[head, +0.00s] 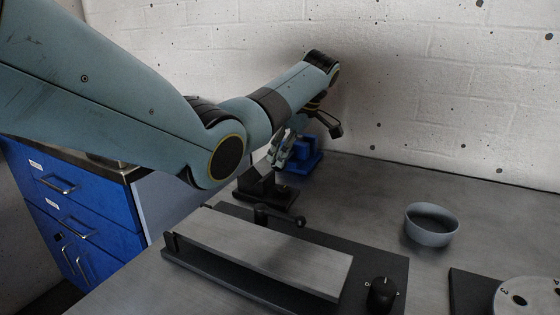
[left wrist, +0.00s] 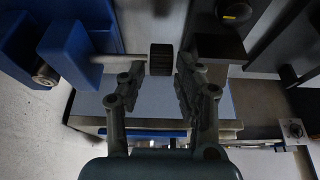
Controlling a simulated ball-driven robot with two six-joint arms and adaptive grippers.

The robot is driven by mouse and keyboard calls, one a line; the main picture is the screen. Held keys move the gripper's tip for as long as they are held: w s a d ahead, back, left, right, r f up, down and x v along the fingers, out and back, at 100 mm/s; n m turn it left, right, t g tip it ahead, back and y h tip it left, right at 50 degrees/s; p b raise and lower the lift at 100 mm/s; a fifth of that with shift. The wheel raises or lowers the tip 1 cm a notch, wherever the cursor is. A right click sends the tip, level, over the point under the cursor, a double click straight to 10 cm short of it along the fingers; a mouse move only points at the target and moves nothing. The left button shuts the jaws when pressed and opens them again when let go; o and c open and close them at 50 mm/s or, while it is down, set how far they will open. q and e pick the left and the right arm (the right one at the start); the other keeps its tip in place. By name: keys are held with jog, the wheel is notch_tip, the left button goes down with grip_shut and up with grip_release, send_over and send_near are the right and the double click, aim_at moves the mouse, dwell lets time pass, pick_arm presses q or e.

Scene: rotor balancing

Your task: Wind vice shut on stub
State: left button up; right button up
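The blue vice (head: 304,158) stands on the bench near the back wall, partly hidden behind my left gripper (head: 283,148). In the left wrist view its blue body (left wrist: 68,55) is at the upper left, with a pale metal rod (left wrist: 120,58) reaching right to a dark ribbed knob (left wrist: 161,60). My left gripper also shows there (left wrist: 160,75), fingers apart, one on each side of the knob. Narrow gaps seem to show beside the knob; firm contact cannot be made out. I cannot pick out the stub or see the vice jaws clearly. My right gripper is not in view.
A black block (head: 262,190) stands close in front of the vice. A flat grey-topped machine (head: 265,250) with a black dial (head: 382,294) lies nearer. A grey-blue bowl (head: 432,226) and a numbered disc (head: 530,297) are to the right. The bench behind the bowl is clear.

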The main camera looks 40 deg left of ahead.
pick_arm(q)
jog(key=shift+x, duration=0.95)
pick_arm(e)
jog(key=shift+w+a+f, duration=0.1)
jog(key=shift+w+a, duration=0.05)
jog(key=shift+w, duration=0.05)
pick_arm(q)
jog(key=shift+c, duration=0.4)
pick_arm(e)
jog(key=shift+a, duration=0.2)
